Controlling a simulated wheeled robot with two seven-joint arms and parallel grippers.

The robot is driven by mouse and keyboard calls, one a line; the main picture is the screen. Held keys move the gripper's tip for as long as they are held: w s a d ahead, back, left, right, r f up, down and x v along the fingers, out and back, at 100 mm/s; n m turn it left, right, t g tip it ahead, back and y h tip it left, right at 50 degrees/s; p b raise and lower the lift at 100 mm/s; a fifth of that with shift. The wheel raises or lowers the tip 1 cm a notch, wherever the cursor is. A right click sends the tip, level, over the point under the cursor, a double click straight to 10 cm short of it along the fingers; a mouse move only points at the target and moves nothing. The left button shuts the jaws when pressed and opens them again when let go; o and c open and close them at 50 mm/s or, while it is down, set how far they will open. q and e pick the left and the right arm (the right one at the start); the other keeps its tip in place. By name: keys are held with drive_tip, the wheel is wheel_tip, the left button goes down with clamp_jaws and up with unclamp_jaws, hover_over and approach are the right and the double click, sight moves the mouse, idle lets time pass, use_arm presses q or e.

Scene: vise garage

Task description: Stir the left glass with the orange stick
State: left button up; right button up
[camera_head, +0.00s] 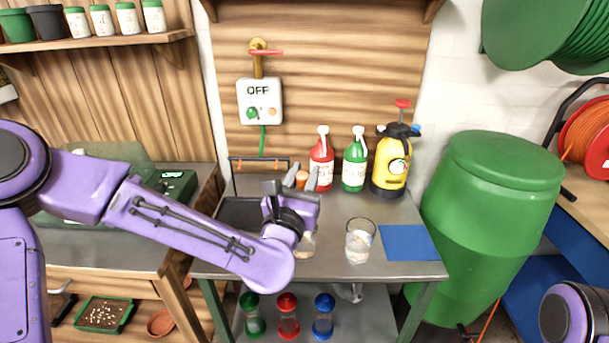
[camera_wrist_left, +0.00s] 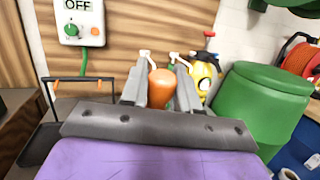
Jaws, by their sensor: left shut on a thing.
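My left gripper (camera_head: 302,179) is shut on the orange stick (camera_head: 302,175), whose end shows between the two grey fingers. In the left wrist view the orange stick (camera_wrist_left: 161,88) stands between the fingers (camera_wrist_left: 160,92). The left glass (camera_head: 307,241) is on the metal table, mostly covered by my left wrist. The stick's lower part is hidden, so I cannot tell whether it is inside the glass. A second glass (camera_head: 359,241) with clear contents stands to the right. My right gripper is not in view; only part of my right arm shows at the lower right.
A blue mat (camera_head: 408,243) lies right of the second glass. A red bottle (camera_head: 321,163), a green bottle (camera_head: 355,163) and a yellow sprayer (camera_head: 391,165) stand at the table's back. A dark tray (camera_head: 240,212) with a handle is at left. A green barrel (camera_head: 490,220) stands right of the table.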

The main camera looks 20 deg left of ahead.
use_arm(q)
drive_tip(key=shift+w+a+f+b, duration=0.1)
drive_tip(key=shift+w+f+b, duration=0.1)
drive_tip(key=shift+f+b, duration=0.9)
drive_tip(key=shift+w+a+f+b, duration=0.1)
drive_tip(key=shift+w+f+b, duration=0.15)
drive_tip(key=shift+f+b, duration=0.8)
drive_tip(key=shift+w+f+b, duration=0.2)
drive_tip(key=shift+f+b, duration=0.7)
drive_tip(key=shift+f, duration=0.35)
drive_tip(key=shift+w, duration=0.1)
